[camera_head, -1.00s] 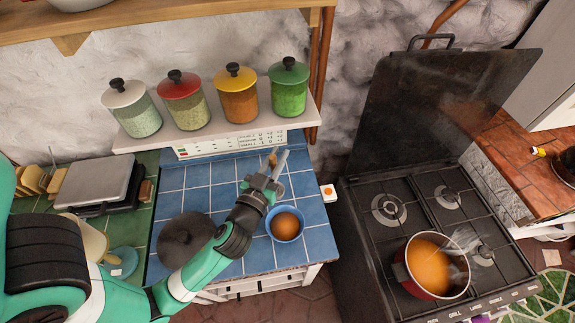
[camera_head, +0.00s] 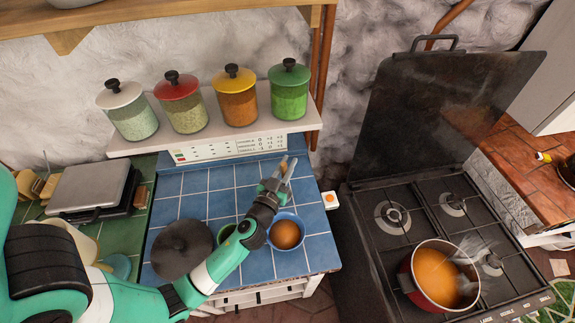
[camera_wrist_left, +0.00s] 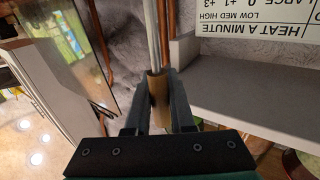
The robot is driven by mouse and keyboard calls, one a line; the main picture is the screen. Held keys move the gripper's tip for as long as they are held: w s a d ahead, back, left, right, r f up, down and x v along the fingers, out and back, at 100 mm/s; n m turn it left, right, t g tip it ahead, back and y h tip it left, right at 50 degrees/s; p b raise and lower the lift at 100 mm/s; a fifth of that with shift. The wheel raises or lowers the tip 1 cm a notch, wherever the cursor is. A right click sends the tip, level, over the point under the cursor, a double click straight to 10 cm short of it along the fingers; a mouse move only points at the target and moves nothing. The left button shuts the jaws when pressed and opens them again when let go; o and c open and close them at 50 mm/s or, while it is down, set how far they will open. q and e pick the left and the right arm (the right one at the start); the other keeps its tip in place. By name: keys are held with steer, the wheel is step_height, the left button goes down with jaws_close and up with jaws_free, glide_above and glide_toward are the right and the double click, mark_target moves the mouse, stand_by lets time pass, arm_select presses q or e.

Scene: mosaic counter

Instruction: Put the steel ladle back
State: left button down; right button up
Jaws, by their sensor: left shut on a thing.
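My left gripper (camera_head: 277,178) is above the back right of the blue-tiled counter (camera_head: 207,182). In the left wrist view its jaws (camera_wrist_left: 160,115) are shut on the steel ladle (camera_wrist_left: 153,40), on a tan, wood-coloured part, with a thin steel shaft running up out of the picture. In the head view only a small brown bit of the ladle (camera_head: 284,168) shows between the fingers. I cannot make out the ladle's bowl. A red pot (camera_head: 407,281) of orange soup stands on the stove. My right gripper is not in view.
A blue bowl (camera_head: 299,219) with brown contents, a partly hidden green cup (camera_head: 226,231) and a dark round lid (camera_head: 182,248) are near my arm. Behind is a shelf (camera_head: 125,145) with lidded jars (camera_head: 238,100). The black stove (camera_head: 435,190) stands right, its glass cover raised.

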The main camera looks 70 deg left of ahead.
arm_select(q)
steer(key=shift+f, duration=0.15)
steer(key=c, duration=1.2)
jaws_free()
steer(key=shift+c, duration=0.2)
steer(key=o, duration=0.5)
steer(key=b+v, duration=0.3)
steer(key=v, duration=0.9)
steer(key=shift+d+b, duration=0.1)
steer(key=shift+b, duration=0.2)
